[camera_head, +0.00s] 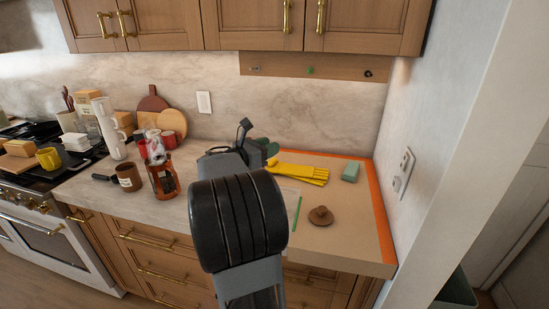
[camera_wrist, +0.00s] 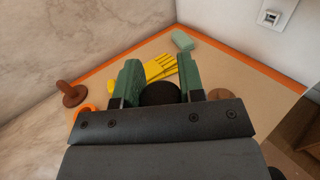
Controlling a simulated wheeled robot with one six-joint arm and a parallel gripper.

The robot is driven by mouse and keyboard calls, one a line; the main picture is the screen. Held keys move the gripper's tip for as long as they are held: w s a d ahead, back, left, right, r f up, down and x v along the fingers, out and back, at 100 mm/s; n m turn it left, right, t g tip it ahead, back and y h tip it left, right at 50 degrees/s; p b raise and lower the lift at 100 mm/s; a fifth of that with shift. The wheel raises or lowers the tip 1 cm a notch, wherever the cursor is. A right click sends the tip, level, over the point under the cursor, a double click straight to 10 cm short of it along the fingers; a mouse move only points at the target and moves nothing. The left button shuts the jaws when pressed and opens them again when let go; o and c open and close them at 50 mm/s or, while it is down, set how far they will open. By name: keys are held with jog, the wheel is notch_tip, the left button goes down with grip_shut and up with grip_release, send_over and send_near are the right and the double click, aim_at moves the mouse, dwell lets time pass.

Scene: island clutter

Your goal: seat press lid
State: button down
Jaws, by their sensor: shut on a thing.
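My gripper (camera_wrist: 158,86) has green fingers on both sides of a dark round thing (camera_wrist: 160,94) and is shut on it. I cannot tell for sure that it is the press lid; its underside is hidden. In the head view my arm hides most of the gripper, and a green finger (camera_head: 267,144) shows over the right end of the counter. A press-like glass vessel in a red-brown frame (camera_head: 162,182) stands on the counter to the left, apart from my gripper. Its top is too small to read clearly.
A brown knobbed disc (camera_head: 320,217), yellow gloves (camera_head: 298,173) and a green sponge (camera_head: 351,171) lie on the orange-edged right end. Another brown knobbed thing (camera_wrist: 73,94) and an orange ring (camera_wrist: 87,108) are near the wall. A brown mug (camera_head: 129,178) stands left of the vessel.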

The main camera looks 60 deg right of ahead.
jog(key=w+a+r, duration=0.2)
jog(key=a+r, duration=0.4)
jog(key=a, duration=0.4)
jog(key=shift+w+a+b, duration=0.2)
jog(key=shift+w+b, duration=0.2)
jog(key=shift+b, duration=0.05)
jog(key=shift+r, duration=0.1)
